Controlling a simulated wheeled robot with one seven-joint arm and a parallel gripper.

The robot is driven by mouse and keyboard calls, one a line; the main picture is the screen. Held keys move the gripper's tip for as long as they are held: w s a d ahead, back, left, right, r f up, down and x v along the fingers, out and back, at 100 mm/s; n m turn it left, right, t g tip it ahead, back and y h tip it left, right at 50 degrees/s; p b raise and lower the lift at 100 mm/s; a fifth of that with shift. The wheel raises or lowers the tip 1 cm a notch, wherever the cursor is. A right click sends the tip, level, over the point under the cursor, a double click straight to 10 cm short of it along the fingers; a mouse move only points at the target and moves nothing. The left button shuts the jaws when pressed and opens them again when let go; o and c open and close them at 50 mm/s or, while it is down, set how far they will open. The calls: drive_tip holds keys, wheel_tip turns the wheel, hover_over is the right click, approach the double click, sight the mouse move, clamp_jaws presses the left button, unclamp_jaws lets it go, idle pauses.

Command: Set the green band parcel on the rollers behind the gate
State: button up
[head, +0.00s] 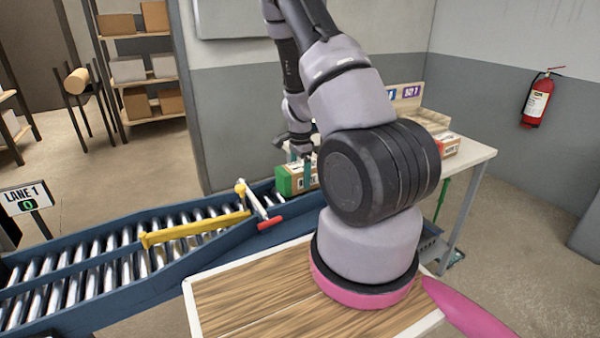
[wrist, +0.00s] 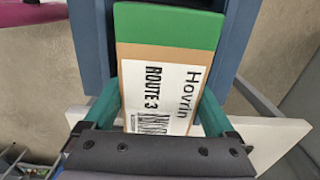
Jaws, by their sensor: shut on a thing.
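The yellow gate (head: 196,229) slants across the rollers (head: 95,262) to the left of the parcel. My arm hides part of the parcel and conveyor.
A bench (head: 468,156) at the back right holds a red-ended box (head: 447,146) and small signs. A lane sign (head: 25,199) stands at the left. The rollers left of the gate are empty.

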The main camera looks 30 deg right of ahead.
drive_tip(key=o, duration=1.5)
drive_tip(key=shift+c, duration=0.2)
wheel_tip(320, 180, up, 11)
drive_tip(key=shift+f, duration=0.1)
drive_tip(key=shift+a+r, duration=0.15)
drive_tip(key=shift+r, duration=0.1)
drive_tip(key=s+a+r+n+t+y, duration=0.1)
drive_tip(key=s+a+r+n, duration=0.15)
drive_tip(key=r, duration=0.35)
drive_tip(key=s+a+r+n+t+y, duration=0.1)
drive_tip(key=s+a+r+n, duration=0.1)
drive_tip(key=a+r, duration=0.35)
drive_tip(key=s+a+r+n+t+y, duration=0.1)
drive_tip(key=s+a+r+n+t, duration=0.1)
drive_tip(key=r, duration=0.6)
drive_tip(key=s+a+r+n+t+h, duration=0.1)
drive_tip(key=s+a+r+n+t, duration=0.2)
drive_tip(key=s+r+n, duration=0.4)
drive_tip(key=s+a+r, duration=0.1)
drive_tip(key=s+r, duration=0.2)
drive_tip(key=s, duration=0.3)
drive_tip(key=shift+s+a+r, duration=0.15)
drive_tip(key=shift+a+r, duration=0.15)
drive_tip(key=shift+a, duration=0.1)
